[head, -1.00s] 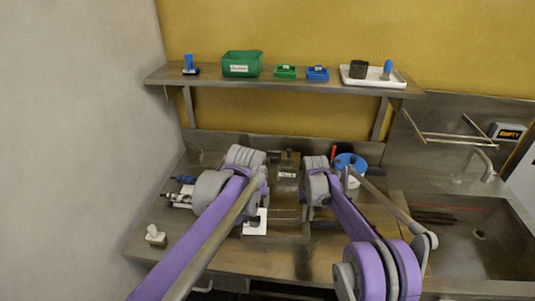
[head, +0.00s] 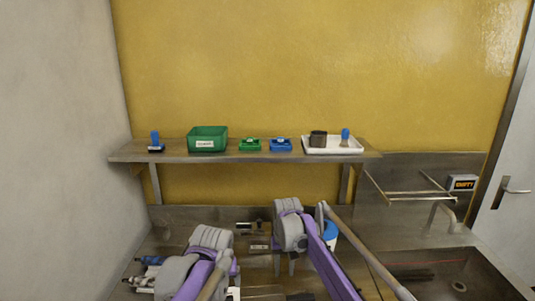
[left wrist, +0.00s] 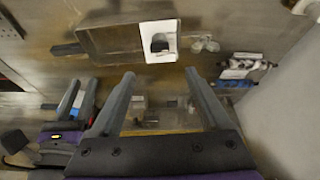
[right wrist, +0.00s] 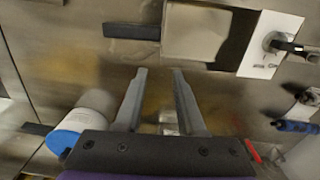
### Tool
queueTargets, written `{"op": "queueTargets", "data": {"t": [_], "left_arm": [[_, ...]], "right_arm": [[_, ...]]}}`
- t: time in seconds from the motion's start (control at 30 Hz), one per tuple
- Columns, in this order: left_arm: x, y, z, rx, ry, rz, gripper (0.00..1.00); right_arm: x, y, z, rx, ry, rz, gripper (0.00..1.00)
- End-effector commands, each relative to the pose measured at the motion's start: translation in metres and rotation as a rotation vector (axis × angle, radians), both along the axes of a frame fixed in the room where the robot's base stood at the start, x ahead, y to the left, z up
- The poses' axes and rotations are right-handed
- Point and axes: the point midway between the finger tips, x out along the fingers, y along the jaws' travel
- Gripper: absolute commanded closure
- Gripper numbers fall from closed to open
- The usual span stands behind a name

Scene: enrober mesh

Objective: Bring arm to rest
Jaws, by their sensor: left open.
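My right gripper (head: 283,265) hangs low over the workbench, left of a blue-lidded white tub (head: 330,233). In the right wrist view its two fingers (right wrist: 158,70) are apart with nothing held between them. My left arm is at the lower left of the head view, and its fingers are hidden there behind the wrist. In the left wrist view the left fingers (left wrist: 160,74) are wide apart and empty above the bench. The right gripper's fingers (left wrist: 82,85) also show there, to the left of them.
A wooden shelf (head: 250,157) holds a green bin (head: 207,140), green and blue small trays, a white tray and a blue-handled stamp. A sink (head: 455,280) lies at right. A white plate (left wrist: 158,42) with a dark fitting sits on the bench. The wall above the shelf is clear.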

Motion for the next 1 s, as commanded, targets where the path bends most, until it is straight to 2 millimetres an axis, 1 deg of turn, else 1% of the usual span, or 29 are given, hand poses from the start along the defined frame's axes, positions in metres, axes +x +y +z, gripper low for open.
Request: {"op": "queueTargets", "data": {"t": [0.03,0.1,0.23,0.37,0.47,0.53,0.67,0.7,0.87,1.0], "left_arm": [[0.0,0.0,0.0,0.0,0.0,0.0,0.2],[0.0,0.0,0.0,0.0,0.0,0.0,0.2],[-0.003,0.001,0.0,0.0,-0.001,-0.001,0.2],[-0.019,0.008,0.001,-0.002,-0.009,-0.007,0.2],[-0.039,0.015,0.0,-0.004,-0.023,-0.018,0.2],[-0.055,0.021,-0.002,-0.004,-0.033,-0.027,0.2],[-0.084,0.03,-0.007,-0.006,-0.052,-0.043,0.2],[-0.093,0.033,-0.009,-0.006,-0.058,-0.047,0.2],[-0.128,0.042,-0.021,-0.004,-0.083,-0.066,0.2],[-0.158,0.049,-0.035,-0.003,-0.104,-0.08,0.2]], "right_arm": [[0.0,0.0,0.007,0.0,0.0,0.0,0.61],[0.0,0.0,0.014,0.0,0.0,0.0,0.61],[-0.003,-0.002,0.024,0.002,-0.006,-0.002,0.61],[-0.019,-0.014,0.041,0.007,-0.039,-0.009,0.61],[-0.043,-0.028,0.059,0.015,-0.085,-0.017,0.61],[-0.063,-0.04,0.07,0.019,-0.122,-0.025,0.61],[-0.105,-0.059,0.083,0.027,-0.19,-0.037,0.61],[-0.118,-0.065,0.085,0.029,-0.211,-0.041,0.61],[-0.176,-0.085,0.085,0.034,-0.296,-0.056,0.61],[-0.228,-0.099,0.073,0.035,-0.369,-0.069,0.61]]}}
